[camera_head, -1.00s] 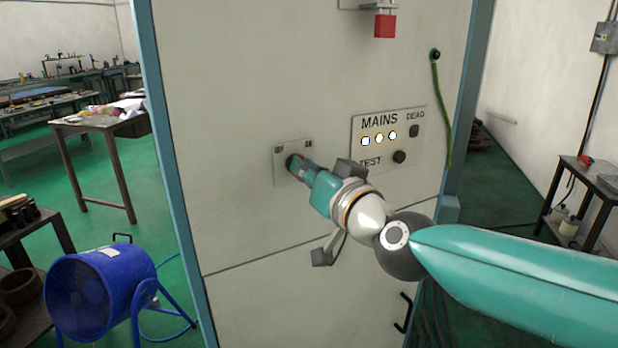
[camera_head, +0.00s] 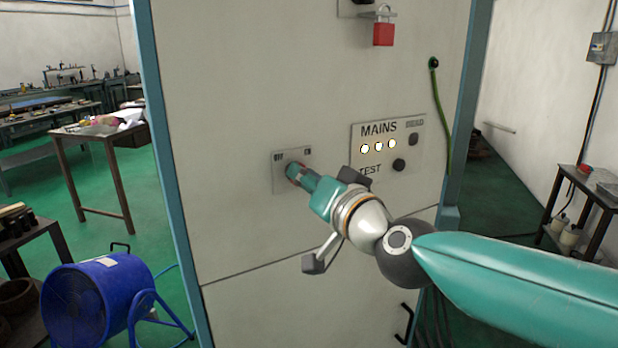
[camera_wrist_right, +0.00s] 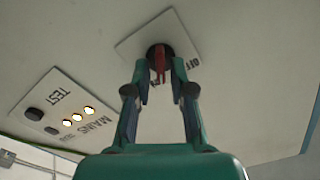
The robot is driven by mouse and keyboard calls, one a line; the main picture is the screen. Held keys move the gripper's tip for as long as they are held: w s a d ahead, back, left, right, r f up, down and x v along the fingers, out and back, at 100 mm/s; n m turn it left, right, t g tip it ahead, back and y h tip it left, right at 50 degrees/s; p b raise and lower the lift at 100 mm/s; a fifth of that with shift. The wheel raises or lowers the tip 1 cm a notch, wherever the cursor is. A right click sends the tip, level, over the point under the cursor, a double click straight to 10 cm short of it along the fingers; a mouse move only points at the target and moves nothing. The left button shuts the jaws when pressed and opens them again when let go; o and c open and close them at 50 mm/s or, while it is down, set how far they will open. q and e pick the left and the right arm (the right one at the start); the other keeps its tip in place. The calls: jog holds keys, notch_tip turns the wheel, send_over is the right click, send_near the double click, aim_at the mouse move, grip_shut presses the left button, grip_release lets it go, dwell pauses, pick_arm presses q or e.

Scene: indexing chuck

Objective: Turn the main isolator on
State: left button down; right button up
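The main isolator is a rotary switch with a red handle (camera_wrist_right: 160,65) on a dark round base, set on a pale square plate (camera_head: 280,176) on the cabinet front. The plate also shows in the wrist view (camera_wrist_right: 130,44), with small lettering partly hidden by a finger. My right gripper (camera_head: 294,172) is at the switch and hides most of it in the head view. In the wrist view the gripper (camera_wrist_right: 160,66) has one finger on each side of the red handle, with visible gaps, so it looks open around it. My left gripper is not in view.
A MAINS panel (camera_head: 360,133) right of the isolator has three lit lamps (camera_head: 379,146) and a black TEST button (camera_head: 399,165). A red padlock (camera_head: 383,34) hangs above. A green cable (camera_head: 440,110) runs down the right. A blue fan (camera_head: 90,300) stands lower left.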

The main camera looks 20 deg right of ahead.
jog(key=shift+o, duration=0.3)
jog(key=s+d, duration=0.2)
jog(key=s, duration=0.9)
jog(key=shift+s, duration=0.35)
jog(key=shift+d+f, duration=0.1)
jog(key=shift+d, duration=0.1)
